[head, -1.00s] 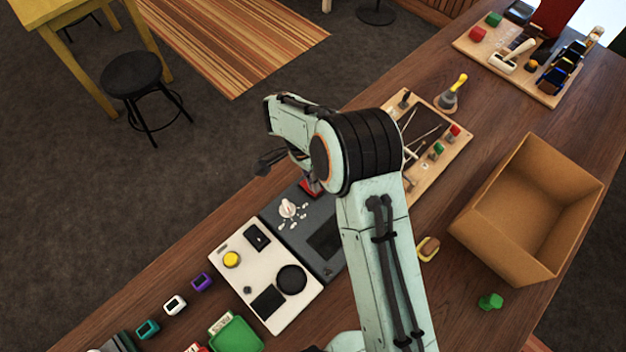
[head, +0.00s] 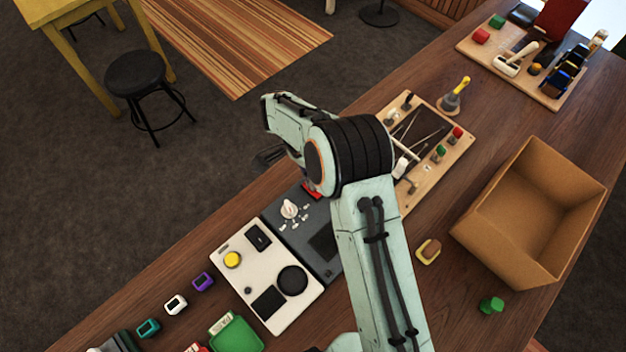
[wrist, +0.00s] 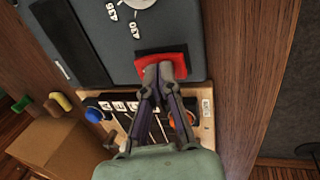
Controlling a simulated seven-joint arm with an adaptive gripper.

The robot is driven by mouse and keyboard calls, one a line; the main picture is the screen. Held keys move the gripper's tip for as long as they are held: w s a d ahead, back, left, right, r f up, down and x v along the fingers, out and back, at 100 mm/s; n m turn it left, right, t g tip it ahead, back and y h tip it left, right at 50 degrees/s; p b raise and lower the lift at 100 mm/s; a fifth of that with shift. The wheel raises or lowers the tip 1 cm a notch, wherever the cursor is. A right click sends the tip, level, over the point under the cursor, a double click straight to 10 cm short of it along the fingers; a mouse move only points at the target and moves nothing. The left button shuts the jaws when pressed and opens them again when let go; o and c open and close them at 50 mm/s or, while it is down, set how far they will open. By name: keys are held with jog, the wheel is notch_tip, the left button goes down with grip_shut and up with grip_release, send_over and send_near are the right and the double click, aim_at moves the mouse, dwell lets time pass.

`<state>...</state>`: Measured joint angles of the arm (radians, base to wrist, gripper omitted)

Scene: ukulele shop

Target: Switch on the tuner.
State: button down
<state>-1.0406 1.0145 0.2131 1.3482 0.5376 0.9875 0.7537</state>
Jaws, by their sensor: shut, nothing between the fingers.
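The tuner looks to be the dark grey panel (head: 283,238) on the counter. It has a white knob (head: 290,209) with white markings round it, a dark display (head: 325,243) and a red switch (head: 311,190) at its far end. In the wrist view the red switch (wrist: 150,66) lies flat on the grey panel (wrist: 185,25), with part of the white knob (wrist: 140,3) above it. My gripper (wrist: 165,72) is shut and empty, its fingertips over the edge of the red switch. I cannot tell whether they touch it. In the head view my arm hides the fingertips.
A white panel (head: 232,285) with a yellow button (head: 232,259) adjoins the tuner. A wooden tool board (head: 455,152) lies beyond it. An open cardboard box (head: 480,235) stands right. Small coloured clip devices (head: 176,305) and a green tray (head: 237,335) lie at the front.

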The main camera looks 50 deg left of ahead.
jog(key=d+v, duration=0.1)
jog(key=v, duration=1.3)
jog(key=shift+d+r, duration=0.2)
jog(key=shift+d, duration=0.25)
jog(key=shift+d+y, duration=0.7)
jog(key=shift+d, duration=0.25)
jog(key=shift+a, duration=0.1)
jog(key=shift+a+r, duration=0.3)
jog(key=shift+a, duration=0.35)
